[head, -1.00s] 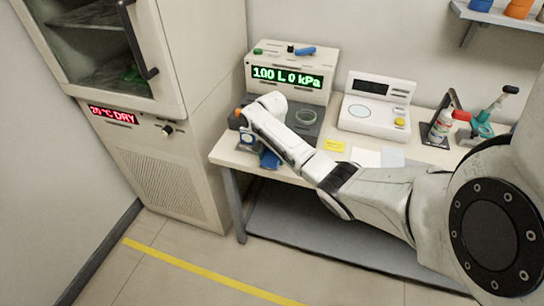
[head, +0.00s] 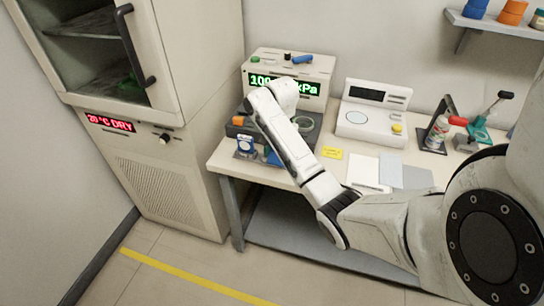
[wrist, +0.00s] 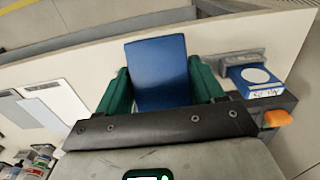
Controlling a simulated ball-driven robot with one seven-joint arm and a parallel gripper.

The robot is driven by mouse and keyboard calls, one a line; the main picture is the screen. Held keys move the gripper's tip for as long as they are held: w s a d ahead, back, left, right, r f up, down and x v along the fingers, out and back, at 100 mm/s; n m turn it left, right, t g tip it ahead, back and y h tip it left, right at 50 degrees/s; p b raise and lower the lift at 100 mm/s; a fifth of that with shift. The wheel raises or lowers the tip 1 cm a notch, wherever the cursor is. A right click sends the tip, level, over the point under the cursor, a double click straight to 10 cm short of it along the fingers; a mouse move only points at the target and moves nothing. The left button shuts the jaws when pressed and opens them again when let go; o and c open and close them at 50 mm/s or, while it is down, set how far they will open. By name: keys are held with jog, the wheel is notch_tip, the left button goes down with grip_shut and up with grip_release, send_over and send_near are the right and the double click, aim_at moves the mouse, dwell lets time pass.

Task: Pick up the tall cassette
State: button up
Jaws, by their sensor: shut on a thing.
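The tall blue cassette (wrist: 158,72) is between the two green fingers of my gripper (wrist: 160,68) in the wrist view. The fingers are shut on its two sides. In the head view a blue piece of it (head: 272,157) shows just left of my arm, at the bench's front left. My arm hides most of the gripper there. Whether the cassette touches the bench is hard to tell.
A smaller blue-and-white box with a round mark (wrist: 257,77) stands beside the cassette; it also shows in the head view (head: 245,147). An orange part (wrist: 278,118) is close by. The display instrument (head: 255,88) stands behind, and a white scale (head: 372,112) to the right.

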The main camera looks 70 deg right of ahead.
jog(key=s+a+r+p, duration=0.4)
jog(key=s+p, duration=0.3)
jog(key=shift+s, duration=0.4)
jog(key=shift+a, duration=0.15)
